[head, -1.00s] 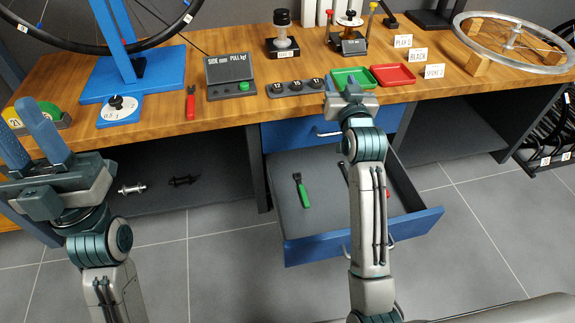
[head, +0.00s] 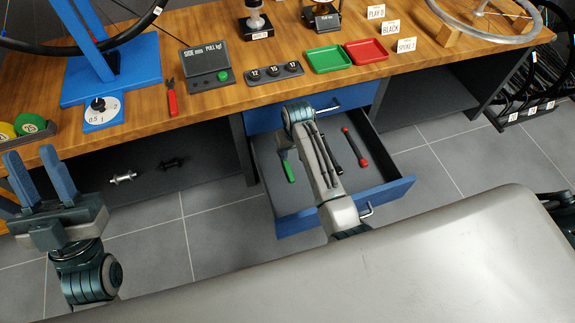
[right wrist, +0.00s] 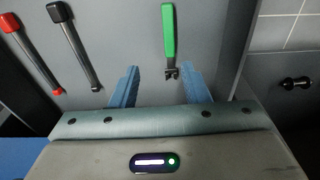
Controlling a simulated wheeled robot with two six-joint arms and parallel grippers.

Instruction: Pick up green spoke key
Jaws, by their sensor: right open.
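The green spoke key (head: 288,168) lies in the open blue drawer (head: 398,190), partly hidden by my right arm in the head view. In the right wrist view the key (right wrist: 169,32) has its green handle away from me and its dark metal head towards me. My right gripper (right wrist: 160,72) is open and empty, with its blue fingers on either side of the line of the key's head. The head view hides this gripper behind my arm. My left gripper (head: 28,152) is open and empty at the far left, in front of the bench.
A red-handled tool (right wrist: 32,55) and a black-handled tool (right wrist: 75,45) lie beside the key in the drawer. Drawer walls enclose them. The wooden bench (head: 215,110) above holds a green tray (head: 328,59), a red tray (head: 366,52) and a gauge box (head: 207,66).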

